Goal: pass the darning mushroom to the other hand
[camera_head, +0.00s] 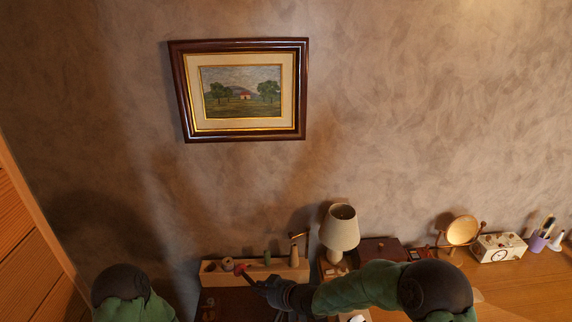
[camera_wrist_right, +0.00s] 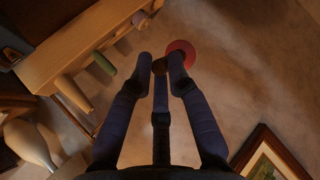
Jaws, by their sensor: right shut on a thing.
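The darning mushroom, with a red cap (camera_head: 240,268), is at the tips of my right gripper (camera_head: 250,279) in the head view, in front of a wooden shelf. In the right wrist view the red cap (camera_wrist_right: 183,48) shows behind and right of the fingertips. A brown part (camera_wrist_right: 160,66) sits between the fingers of my right gripper (camera_wrist_right: 160,62), which is shut on the mushroom. Part of the mushroom is hidden by the fingers. Of my left arm only a green and black part shows at lower left in the head view; its gripper is out of view.
The wooden shelf (camera_head: 293,273) holds spools and a cone near the right gripper. A framed painting (camera_head: 241,91) hangs above.

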